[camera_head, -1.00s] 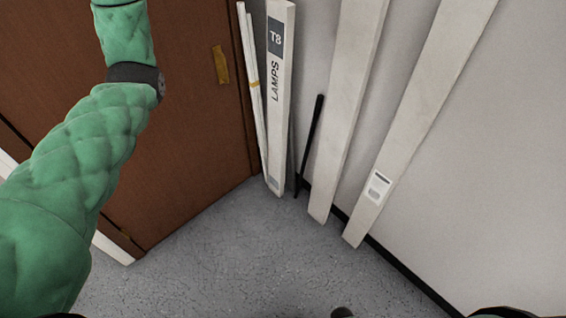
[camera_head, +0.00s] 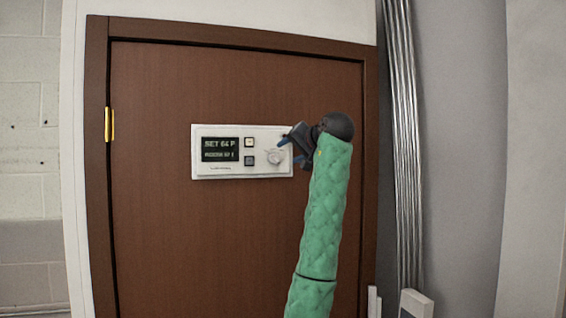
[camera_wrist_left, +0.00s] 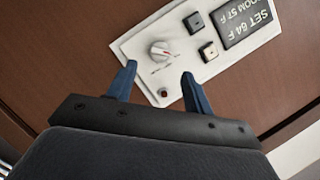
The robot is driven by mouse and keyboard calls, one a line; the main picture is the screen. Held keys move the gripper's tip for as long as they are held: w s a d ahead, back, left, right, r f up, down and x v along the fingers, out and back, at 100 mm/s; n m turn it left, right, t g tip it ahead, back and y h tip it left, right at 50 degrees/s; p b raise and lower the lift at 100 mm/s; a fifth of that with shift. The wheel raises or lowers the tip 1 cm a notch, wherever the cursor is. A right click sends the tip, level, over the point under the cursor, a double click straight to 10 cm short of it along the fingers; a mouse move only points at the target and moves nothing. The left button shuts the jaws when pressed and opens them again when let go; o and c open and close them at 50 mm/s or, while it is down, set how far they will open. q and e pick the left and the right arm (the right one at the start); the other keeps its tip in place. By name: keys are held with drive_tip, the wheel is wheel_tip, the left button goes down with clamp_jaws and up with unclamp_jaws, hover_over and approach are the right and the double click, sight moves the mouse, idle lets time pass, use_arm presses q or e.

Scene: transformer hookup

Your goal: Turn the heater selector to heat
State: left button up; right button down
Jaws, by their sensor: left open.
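A white thermostat panel (camera_head: 222,173) is fixed on the brown door, with a dark display (camera_head: 220,149) reading "SET 64 F" and a room line below it. Its round selector knob (camera_head: 274,157) is at the panel's right end. My left gripper (camera_head: 290,146) is at the panel's right edge, close to the knob. In the left wrist view its blue fingers (camera_wrist_left: 157,82) are open and empty, with the knob beyond the gap between them, apart from both fingertips. My right gripper is not in view.
Two square buttons (camera_head: 249,152) sit between display and knob, and a small red light (camera_wrist_left: 163,93) is below the knob. The brown door (camera_head: 160,240) has a raised frame. Metal conduits (camera_head: 403,150) run vertically at the right.

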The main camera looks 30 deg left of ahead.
sight(276, 158)
use_arm(q)
drive_tip(key=p+x, duration=0.3)
drive_tip(key=x, duration=0.3)
drive_tip(key=shift+a+p, duration=0.2)
drive_tip(key=shift+p, duration=0.2)
drive_tip(key=shift+w+a+f, duration=0.3)
drive_tip(key=shift+w+a, duration=0.1)
drive_tip(key=shift+a, duration=0.1)
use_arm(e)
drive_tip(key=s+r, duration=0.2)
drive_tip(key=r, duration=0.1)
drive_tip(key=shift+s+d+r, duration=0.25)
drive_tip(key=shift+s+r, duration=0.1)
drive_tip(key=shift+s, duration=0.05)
use_arm(q)
drive_tip(key=shift+s, duration=0.1)
drive_tip(key=c, duration=1)
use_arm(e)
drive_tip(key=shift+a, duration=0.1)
